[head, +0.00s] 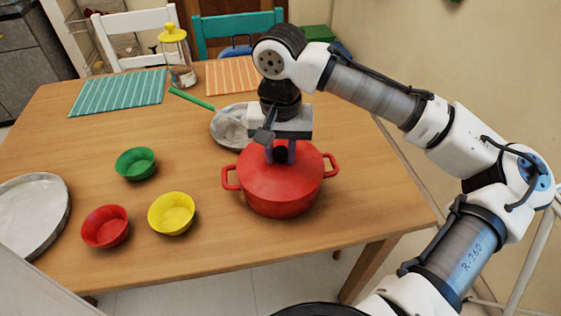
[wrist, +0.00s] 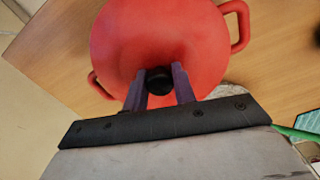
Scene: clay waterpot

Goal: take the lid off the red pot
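The red pot (head: 280,197) stands upright on the wooden table, with a handle on each side. Its red lid (head: 262,174) sits on the pot and has a black knob (head: 281,155). My gripper (head: 280,152) points down over the lid's middle, one finger on each side of the knob. The lid (wrist: 160,35) fills the upper middle there. I see no gap between lid and pot.
A grey pan (head: 229,127) with a green handle lies behind the pot. Green (head: 136,164), red (head: 105,227) and yellow (head: 172,214) bowls stand to the left, with a grey plate (head: 32,212) at the far left. A jar (head: 177,60) and placemats are at the back.

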